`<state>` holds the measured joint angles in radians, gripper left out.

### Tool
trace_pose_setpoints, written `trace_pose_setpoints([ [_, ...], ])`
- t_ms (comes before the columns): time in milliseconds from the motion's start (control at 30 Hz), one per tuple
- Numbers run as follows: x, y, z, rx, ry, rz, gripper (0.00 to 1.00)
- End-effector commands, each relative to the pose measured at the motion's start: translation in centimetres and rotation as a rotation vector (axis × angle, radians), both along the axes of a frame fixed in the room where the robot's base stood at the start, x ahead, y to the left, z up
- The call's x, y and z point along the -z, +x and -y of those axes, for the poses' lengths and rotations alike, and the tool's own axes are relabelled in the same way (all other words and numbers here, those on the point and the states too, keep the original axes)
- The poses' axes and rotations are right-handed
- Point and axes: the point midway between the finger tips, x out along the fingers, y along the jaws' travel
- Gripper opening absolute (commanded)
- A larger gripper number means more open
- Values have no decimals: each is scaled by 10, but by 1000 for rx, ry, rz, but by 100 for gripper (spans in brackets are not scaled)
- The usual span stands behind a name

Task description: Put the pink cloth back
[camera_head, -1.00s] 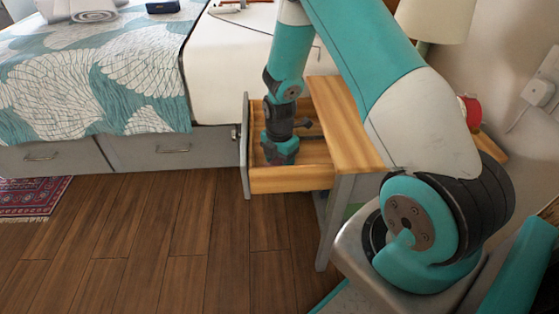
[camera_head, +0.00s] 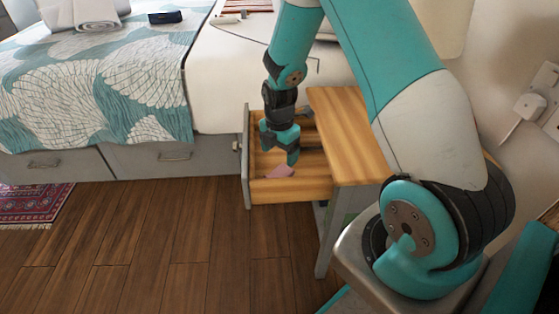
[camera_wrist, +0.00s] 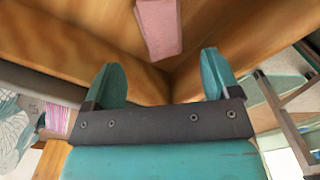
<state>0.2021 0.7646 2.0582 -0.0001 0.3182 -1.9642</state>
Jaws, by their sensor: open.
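The pink cloth (camera_head: 280,172) lies in the open wooden drawer (camera_head: 290,190) of the nightstand, near its front end. In the wrist view the pink cloth (camera_wrist: 158,27) shows at the top, beyond the fingertips and apart from them. My gripper (camera_head: 280,155) is open and empty, just above the cloth, inside or over the drawer. Its two teal fingers (camera_wrist: 165,75) stand apart in the wrist view, with the drawer's wood behind them. Part of the cloth is hidden in the head view by my gripper.
The nightstand top (camera_head: 345,125) is right of the drawer, partly behind my arm. The bed (camera_head: 90,90) with drawers below stands at left. A dark case (camera_head: 165,17) and folded towel (camera_head: 85,12) lie on it. The wood floor (camera_head: 150,235) in front is clear.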

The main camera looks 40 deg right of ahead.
Motion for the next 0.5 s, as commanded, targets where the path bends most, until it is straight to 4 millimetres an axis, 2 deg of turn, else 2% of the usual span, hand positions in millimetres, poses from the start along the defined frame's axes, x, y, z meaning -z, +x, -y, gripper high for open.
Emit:
trace_pose_setpoints([
  [33, -14, 0, 0, 0, -1, 1, 82],
  [100, -26, 0, 0, 0, -1, 2, 82],
  [333, -50, 0, -5, 16, 5, 4, 82],
  [433, -74, -3, -27, 95, 34, 22, 82],
  [500, -102, -10, -54, 201, 72, 37, 82],
])
